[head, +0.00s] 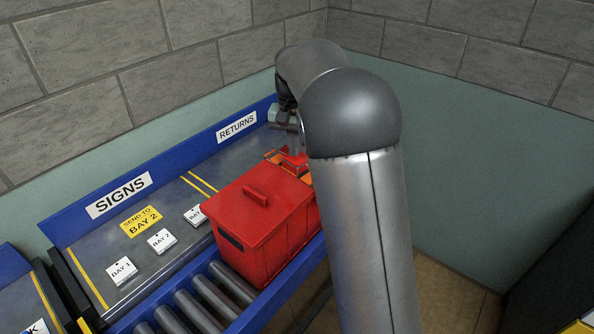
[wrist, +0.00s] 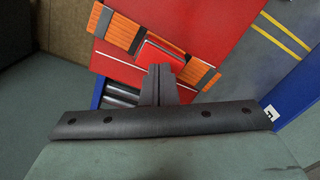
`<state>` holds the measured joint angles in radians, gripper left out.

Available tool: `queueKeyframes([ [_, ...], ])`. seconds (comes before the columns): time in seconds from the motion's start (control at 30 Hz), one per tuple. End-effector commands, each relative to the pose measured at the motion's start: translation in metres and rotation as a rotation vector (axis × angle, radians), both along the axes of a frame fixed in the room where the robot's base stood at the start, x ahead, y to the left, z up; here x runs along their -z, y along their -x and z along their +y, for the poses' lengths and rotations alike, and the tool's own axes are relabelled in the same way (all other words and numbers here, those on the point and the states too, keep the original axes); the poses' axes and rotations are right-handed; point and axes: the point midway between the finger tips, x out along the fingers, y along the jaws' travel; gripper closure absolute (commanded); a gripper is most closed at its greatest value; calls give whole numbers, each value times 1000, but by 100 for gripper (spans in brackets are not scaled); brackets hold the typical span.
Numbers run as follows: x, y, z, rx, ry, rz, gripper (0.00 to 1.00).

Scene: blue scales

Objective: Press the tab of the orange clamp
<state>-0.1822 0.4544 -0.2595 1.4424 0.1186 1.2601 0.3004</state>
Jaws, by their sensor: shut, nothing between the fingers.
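The orange clamp (wrist: 117,28) lies along the end of the red box (head: 255,222) in the wrist view, with dark bands across it. A red raised block, seemingly its tab (wrist: 153,55), sits at its middle.
A blue ledge with a RETURNS label (head: 237,127) runs behind, along the wall.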

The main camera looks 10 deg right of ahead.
Motion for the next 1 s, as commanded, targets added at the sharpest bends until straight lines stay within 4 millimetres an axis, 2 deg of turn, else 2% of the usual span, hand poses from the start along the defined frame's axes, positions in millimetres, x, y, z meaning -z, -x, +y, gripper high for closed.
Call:
queueKeyframes([
  [1.0,19,0,0,0,0,1,100],
])
